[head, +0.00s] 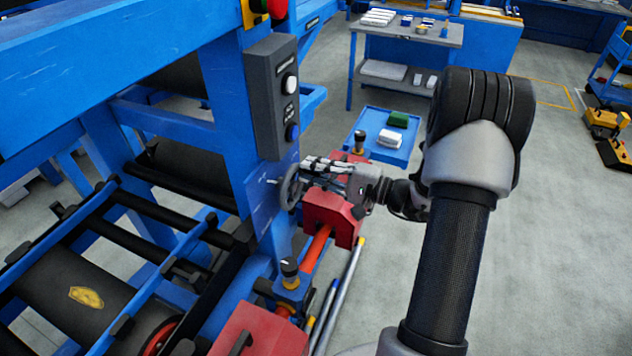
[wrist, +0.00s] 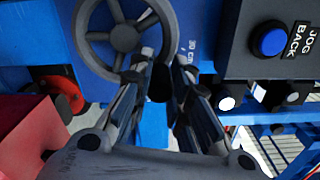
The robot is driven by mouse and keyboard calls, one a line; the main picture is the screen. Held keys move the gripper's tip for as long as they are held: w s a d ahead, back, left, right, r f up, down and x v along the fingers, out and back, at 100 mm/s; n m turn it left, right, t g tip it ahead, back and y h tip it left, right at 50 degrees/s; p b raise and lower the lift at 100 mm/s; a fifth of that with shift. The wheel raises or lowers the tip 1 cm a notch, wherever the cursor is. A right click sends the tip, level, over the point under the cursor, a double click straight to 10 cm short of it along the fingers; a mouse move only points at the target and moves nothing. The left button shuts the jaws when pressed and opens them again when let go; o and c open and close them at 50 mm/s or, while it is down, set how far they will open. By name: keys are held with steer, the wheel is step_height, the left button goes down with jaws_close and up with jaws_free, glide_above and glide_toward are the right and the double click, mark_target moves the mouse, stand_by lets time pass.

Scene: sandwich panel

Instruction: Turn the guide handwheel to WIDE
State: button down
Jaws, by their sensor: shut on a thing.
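The guide handwheel (head: 288,188) is a grey spoked wheel on a blue plate (head: 262,200) on the side of the blue machine frame. In the wrist view the handwheel (wrist: 124,38) fills the upper left, with its hub and spokes visible. My gripper (head: 308,170) reaches it from the right. In the wrist view my gripper (wrist: 161,68) is shut on the handwheel at its lower right rim, around a dark handle (wrist: 160,84). The fingers partly hide the grip. Markings on the plate are partly visible, but I cannot read a WIDE mark.
A grey button box (head: 272,97) with the blue JOG BACK button (wrist: 269,40) sits just above the wheel. Red blocks (head: 328,213) on an orange bar lie below my gripper. Rollers stand at left.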

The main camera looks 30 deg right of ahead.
steer(key=n+b, duration=0.1)
steer(key=a+n+b, duration=0.1)
steer(key=n+b, duration=0.1)
steer(key=s+n+b, duration=0.1)
steer(key=shift+a+r+n+b, duration=0.2)
steer(key=shift+r+n+b, duration=0.1)
steer(key=shift+r+b, duration=0.1)
steer(key=shift+s+a+r+n+b, duration=0.15)
steer(key=shift+s+a+n+b, duration=0.15)
steer(key=shift+n, duration=0.55)
steer(key=shift+s+a+r+n+b, duration=0.1)
steer(key=shift+s+a+n+b, duration=0.15)
steer(key=shift+n, duration=0.6)
steer(key=shift+a, duration=0.1)
steer(key=c, duration=1.5)
jaws_free()
steer(key=shift+o, duration=0.2)
glide_toward(294, 172)
steer(key=v, duration=0.5)
steer(key=shift+s+d, duration=0.15)
steer(key=shift+d, duration=0.05)
